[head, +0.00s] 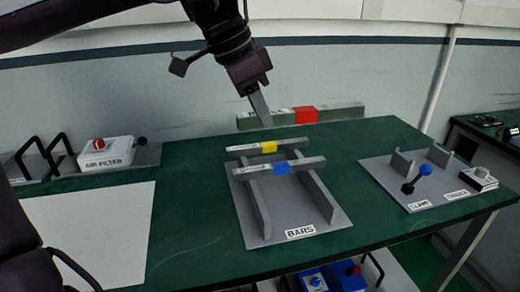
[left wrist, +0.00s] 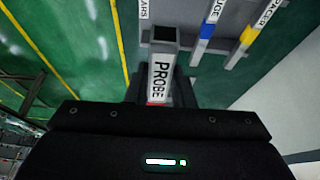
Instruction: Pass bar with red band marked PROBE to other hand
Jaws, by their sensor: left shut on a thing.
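My left gripper (head: 262,108) is shut on the grey bar with the red band (head: 328,114). It grips the bar to the left of the red band and holds it level above the back of the bar rack. In the left wrist view the bar's label (left wrist: 160,80) reads PROBE, and the bar's end points away from the gripper. A bar with a yellow band (head: 303,161) and a bar with a blue band (head: 308,164) lie across the rack marked BARS (head: 262,238). My right gripper is not in view.
A white AIR FILTER box (head: 108,152) is at the back left, with a white sheet (head: 100,225) in front. Green tabletop between sheet and rack is clear.

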